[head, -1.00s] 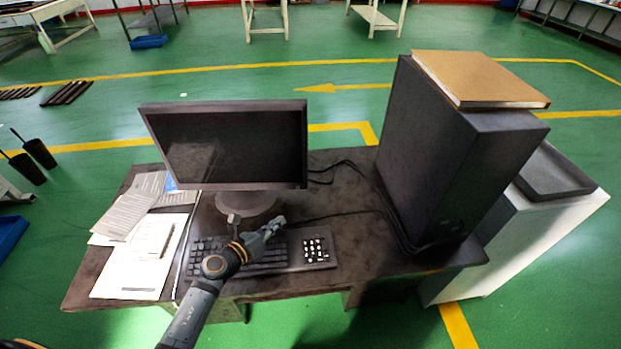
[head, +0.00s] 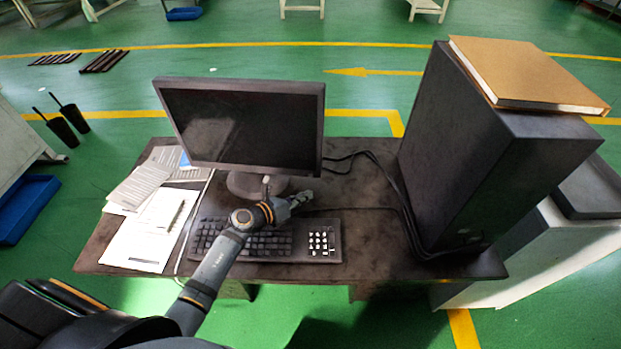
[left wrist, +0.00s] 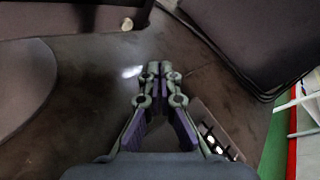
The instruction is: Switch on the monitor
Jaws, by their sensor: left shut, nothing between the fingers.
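The monitor (head: 240,125) stands on the desk with a dark screen that shows only a pale reflection. Its round foot (head: 245,184) is partly hidden by my left arm. My left gripper (head: 303,197) is shut and empty, just below and in front of the monitor's lower right corner, above the desk behind the keyboard. In the left wrist view the closed fingertips (left wrist: 160,69) point over bare desk. The monitor's dark lower edge (left wrist: 75,18) is at the upper left there, with a small pale round button (left wrist: 127,24) ahead and left of the fingertips, apart from them. My right gripper is not seen.
The keyboard (head: 275,250) lies below my left gripper. A large dark computer tower (head: 480,150) with a brown book (head: 520,72) on top stands at the right. Cables (head: 402,205) run along the tower. Papers (head: 140,245) lie at the desk's left.

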